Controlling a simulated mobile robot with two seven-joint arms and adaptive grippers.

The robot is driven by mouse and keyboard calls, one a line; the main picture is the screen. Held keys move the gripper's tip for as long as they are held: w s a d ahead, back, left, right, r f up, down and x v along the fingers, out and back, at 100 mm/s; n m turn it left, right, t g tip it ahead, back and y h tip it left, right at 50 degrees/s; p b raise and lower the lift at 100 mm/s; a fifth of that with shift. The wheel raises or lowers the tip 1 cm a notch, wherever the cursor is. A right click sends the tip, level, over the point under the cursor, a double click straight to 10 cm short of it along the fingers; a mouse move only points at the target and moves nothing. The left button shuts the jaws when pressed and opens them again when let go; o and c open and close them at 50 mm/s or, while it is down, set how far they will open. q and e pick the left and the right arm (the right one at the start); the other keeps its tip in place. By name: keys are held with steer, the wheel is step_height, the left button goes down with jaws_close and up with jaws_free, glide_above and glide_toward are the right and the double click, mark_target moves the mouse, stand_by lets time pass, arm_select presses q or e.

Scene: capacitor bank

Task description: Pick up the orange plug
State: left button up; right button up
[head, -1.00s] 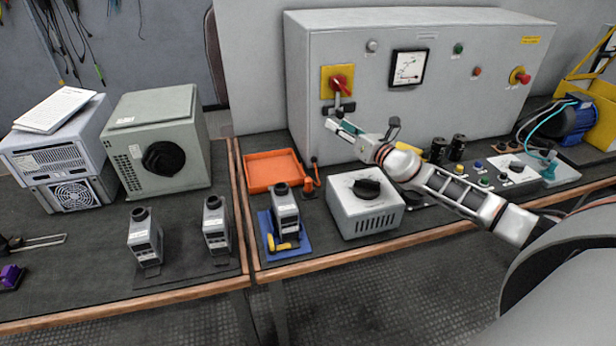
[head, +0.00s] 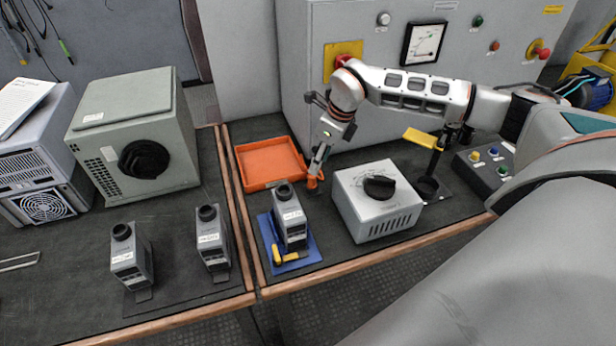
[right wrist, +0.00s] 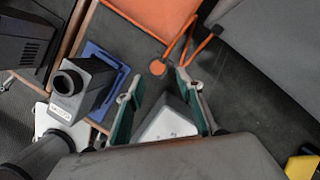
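The orange plug (head: 311,183) stands on the dark bench just right of the orange tray, with the grey box with the black knob to its right. In the right wrist view its round orange top (right wrist: 158,68) shows just beyond the fingertips, with orange cord-like parts beside it. My right gripper (head: 319,162) points down over the plug and partly hides it. In the right wrist view the two green-lined fingers of my right gripper (right wrist: 159,80) are apart with nothing between them. I cannot tell whether they touch the plug. My left gripper is not in view.
The orange tray (head: 270,164) lies left of the plug. A grey device (head: 291,218) on a blue base stands in front of it. The grey knob box (head: 374,205) is close on the right. The large cabinet (head: 300,90) stands behind.

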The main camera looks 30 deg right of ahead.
mark_target(312, 177)
steer(key=x, duration=0.7)
steer(key=shift+a+f, duration=0.3)
steer(key=shift+s, duration=0.1)
jaws_close()
